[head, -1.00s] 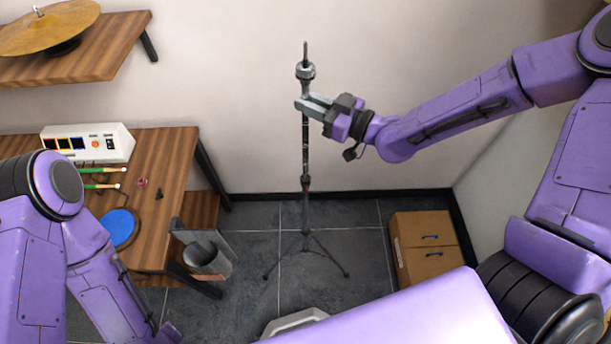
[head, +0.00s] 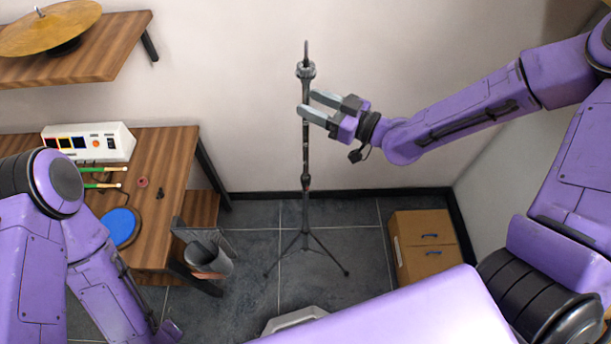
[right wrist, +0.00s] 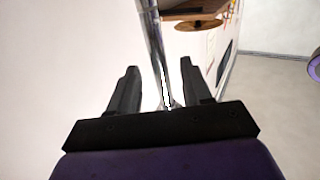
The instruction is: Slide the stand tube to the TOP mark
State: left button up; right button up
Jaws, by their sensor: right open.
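The cymbal stand (head: 306,160) stands upright on its tripod feet on the tiled floor in the head view. Its thin dark tube rises to a metal fitting with a rod on top. My right gripper (head: 306,102) is open at the upper tube, just below the fitting, with its fingers pointing left. In the right wrist view the tube (right wrist: 158,50) runs between the two spread fingers (right wrist: 158,75), with gaps on both sides. Small pale marks show on the tube; I cannot read them. My left arm is at the lower left; its gripper's jaws are not visible.
A wooden table (head: 165,180) at left holds a white control box (head: 105,142), green sticks and a blue pad (head: 119,227). A cymbal (head: 45,30) rests on a shelf above.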

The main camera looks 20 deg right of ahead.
jog(key=p+v, duration=0.3)
jog(key=v, duration=0.5)
jog(key=shift+s+d, duration=0.3)
